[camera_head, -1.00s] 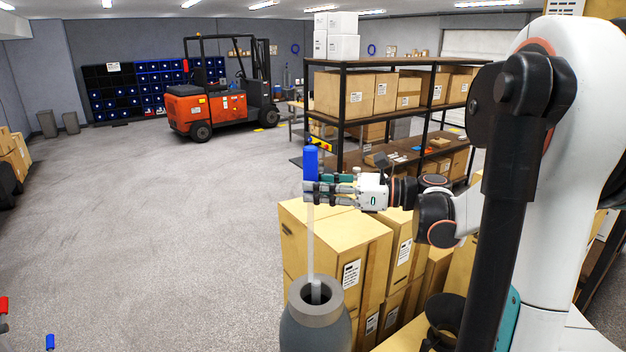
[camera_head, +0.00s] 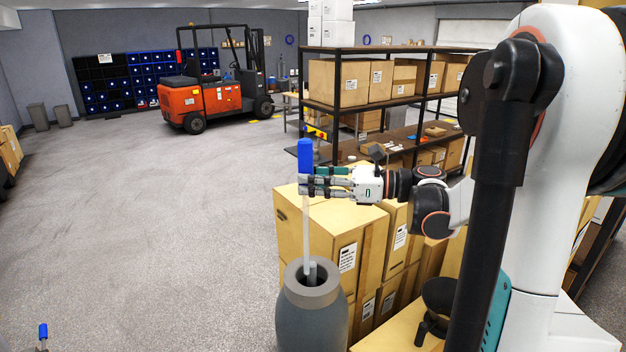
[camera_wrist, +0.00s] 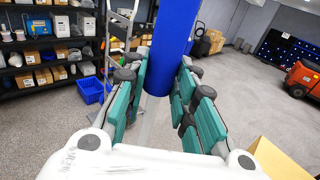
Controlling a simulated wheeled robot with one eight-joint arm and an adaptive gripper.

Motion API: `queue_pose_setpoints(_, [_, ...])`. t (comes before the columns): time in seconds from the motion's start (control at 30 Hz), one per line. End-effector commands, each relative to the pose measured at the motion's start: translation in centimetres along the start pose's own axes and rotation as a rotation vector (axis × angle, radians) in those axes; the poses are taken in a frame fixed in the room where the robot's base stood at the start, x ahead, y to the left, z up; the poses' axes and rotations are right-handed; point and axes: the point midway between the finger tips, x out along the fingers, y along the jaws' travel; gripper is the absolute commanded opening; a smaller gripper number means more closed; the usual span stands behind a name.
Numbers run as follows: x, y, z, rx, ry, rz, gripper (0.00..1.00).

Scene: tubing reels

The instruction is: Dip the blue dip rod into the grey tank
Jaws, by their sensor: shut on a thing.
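The dip rod has a blue handle (camera_head: 305,155) and a pale, see-through shaft (camera_head: 305,225). It hangs nearly upright in my gripper (camera_head: 312,187), whose fingers are shut on it around the lower handle. In the wrist view the blue handle (camera_wrist: 171,45) stands between the green-padded fingers (camera_wrist: 157,95). The grey tank (camera_head: 312,320) stands below, with a round open mouth at its top. The shaft's lower end meets the mouth in the picture; I cannot tell how far inside it is.
Stacked cardboard boxes (camera_head: 322,225) stand right behind the tank and to its right. A loaded shelf rack (camera_head: 385,105) is behind them. Open floor (camera_head: 150,230) lies to the left. An orange forklift (camera_head: 208,97) is far back. Another blue-topped item (camera_head: 43,332) shows at lower left.

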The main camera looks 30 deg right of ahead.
Motion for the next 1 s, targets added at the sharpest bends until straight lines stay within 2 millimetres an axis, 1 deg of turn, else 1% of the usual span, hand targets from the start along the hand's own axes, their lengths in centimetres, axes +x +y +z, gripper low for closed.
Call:
queue_pose_setpoints(0.03, [0.0,0.0,-0.8,0.0,0.0,0.0,0.0])
queue_pose_setpoints(0.07, [0.0,0.0,-1.1,0.0,0.0,0.0,0.0])
queue_pose_setpoints(0.2, [0.0,0.0,-0.7,0.0,0.0,0.0,0.0])
queue_pose_setpoints(0.37, [0.0,0.0,-0.8,0.0,0.0,0.0,0.0])
queue_pose_setpoints(1.0, [0.1,0.0,-3.0,0.0,0.0,0.0,0.0])
